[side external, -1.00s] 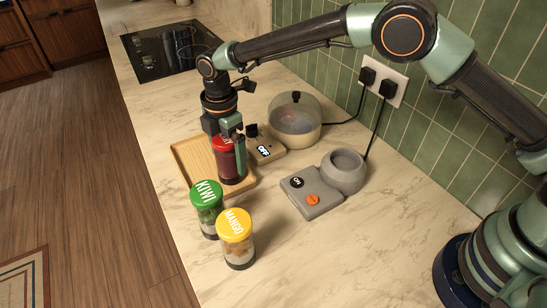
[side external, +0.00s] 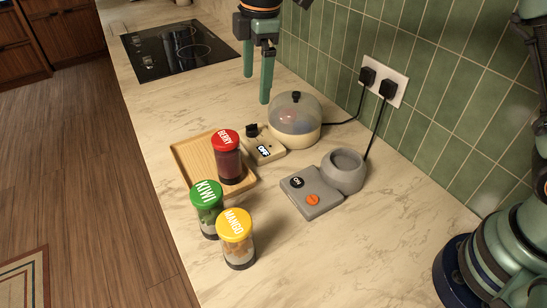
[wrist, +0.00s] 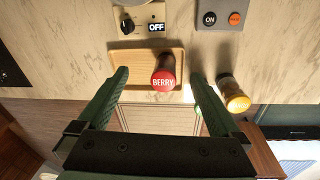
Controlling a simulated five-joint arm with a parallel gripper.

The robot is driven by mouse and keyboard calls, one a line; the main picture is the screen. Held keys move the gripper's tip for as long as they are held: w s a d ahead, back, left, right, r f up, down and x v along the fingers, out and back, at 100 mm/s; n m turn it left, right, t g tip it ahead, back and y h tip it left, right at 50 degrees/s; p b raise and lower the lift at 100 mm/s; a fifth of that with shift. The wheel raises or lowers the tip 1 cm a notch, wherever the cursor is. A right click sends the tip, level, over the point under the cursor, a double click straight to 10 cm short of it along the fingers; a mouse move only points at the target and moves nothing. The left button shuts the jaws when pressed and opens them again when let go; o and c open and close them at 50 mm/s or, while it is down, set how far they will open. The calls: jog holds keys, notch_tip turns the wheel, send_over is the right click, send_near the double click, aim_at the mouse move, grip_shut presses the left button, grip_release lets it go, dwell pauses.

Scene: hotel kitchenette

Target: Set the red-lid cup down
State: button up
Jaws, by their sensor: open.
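The red-lid cup (side external: 228,160), marked BERRY, stands upright on the wooden tray (side external: 184,158), near the tray's right edge. In the wrist view the red-lid cup (wrist: 163,78) shows between my fingers but well beyond them, on the tray (wrist: 126,56). My gripper (side external: 256,88) is open and empty, raised above the counter behind the tray and apart from the cup. Its two green fingers also show in the wrist view (wrist: 160,88).
A green-lid KIWI cup (side external: 207,212) and a yellow-lid MANGO cup (side external: 236,240) stand in front of the tray. A domed cooker (side external: 295,125) with an OFF panel and a grey device (side external: 313,195) marked ON stand to the right. The cooktop (side external: 172,50) is at the back.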

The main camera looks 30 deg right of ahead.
jog(key=s+d+r+m+t, duration=0.1)
jog(key=s+d+r+m, duration=0.25)
jog(key=d, duration=0.25)
jog(key=s+d+r+m+t, duration=0.1)
jog(key=s+d+r+m, duration=0.2)
jog(key=s+d+m, duration=0.25)
jog(key=s+d+f+m+t, duration=0.2)
jog(key=s+d+f+m, duration=0.2)
jog(key=s+d+m, duration=0.3)
jog(key=shift+s+d, duration=0.9)
jog(key=shift+s, duration=0.45)
